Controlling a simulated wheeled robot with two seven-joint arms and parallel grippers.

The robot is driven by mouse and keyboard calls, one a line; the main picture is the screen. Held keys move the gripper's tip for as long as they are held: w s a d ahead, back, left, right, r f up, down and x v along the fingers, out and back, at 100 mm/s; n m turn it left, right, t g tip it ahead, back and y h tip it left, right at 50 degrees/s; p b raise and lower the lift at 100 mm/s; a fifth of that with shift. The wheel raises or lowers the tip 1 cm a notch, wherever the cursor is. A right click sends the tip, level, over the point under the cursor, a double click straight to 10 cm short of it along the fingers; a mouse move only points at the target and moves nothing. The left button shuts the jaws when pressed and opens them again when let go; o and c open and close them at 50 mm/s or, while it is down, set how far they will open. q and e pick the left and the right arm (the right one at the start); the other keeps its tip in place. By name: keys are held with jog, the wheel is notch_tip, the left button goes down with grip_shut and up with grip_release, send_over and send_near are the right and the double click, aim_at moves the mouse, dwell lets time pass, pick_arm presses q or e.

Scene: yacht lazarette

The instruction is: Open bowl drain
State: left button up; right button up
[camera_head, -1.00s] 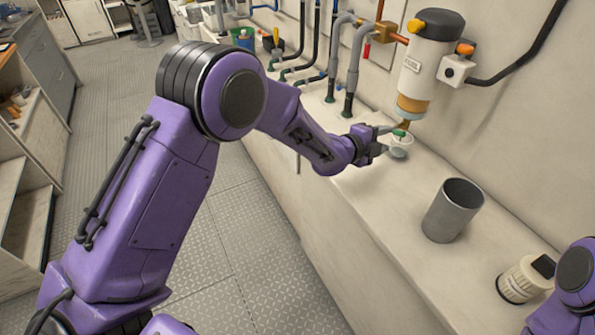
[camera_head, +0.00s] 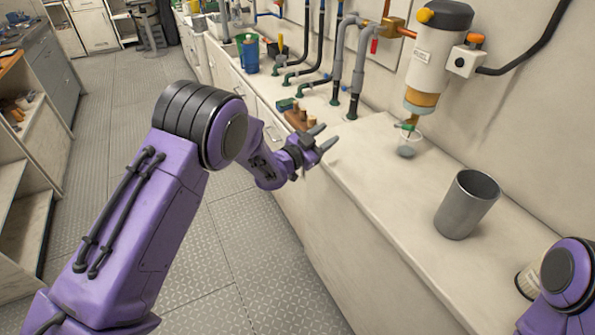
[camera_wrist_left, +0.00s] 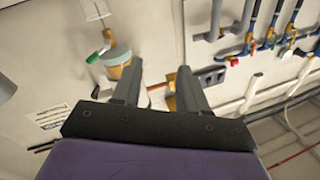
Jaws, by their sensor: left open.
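The filter unit (camera_head: 426,60) is a white cylinder with a dark cap on the wall. Its amber bowl (camera_head: 421,100) is at the bottom, with a small green drain piece (camera_head: 407,126) below it. A small clear cup (camera_head: 409,146) stands under the drain, with a greyish lower part; I cannot tell whether it is liquid. My left gripper (camera_head: 328,136) is open and empty above the counter edge, left of the cup and apart from it. Its two fingers stand apart in the left wrist view (camera_wrist_left: 158,82). My right gripper is out of view.
A grey metal cylinder (camera_head: 467,205) stands on the counter (camera_head: 395,215), right of the cup. A cream container (camera_head: 528,280) is partly hidden by my right arm. The floor at left is clear.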

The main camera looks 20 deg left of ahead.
pick_arm(q)
jog(key=s+a+f+b, duration=0.1)
jog(key=a+f, duration=0.1)
jog(key=f, duration=0.3)
jog(key=s+a+f+y+b, duration=0.1)
jog(key=a+f, duration=0.2)
jog(key=f, duration=0.2)
jog(key=shift+f+n+g+b, duration=0.25)
jog(key=shift+n+g+b, duration=0.05)
jog(key=shift+n+b, duration=0.1)
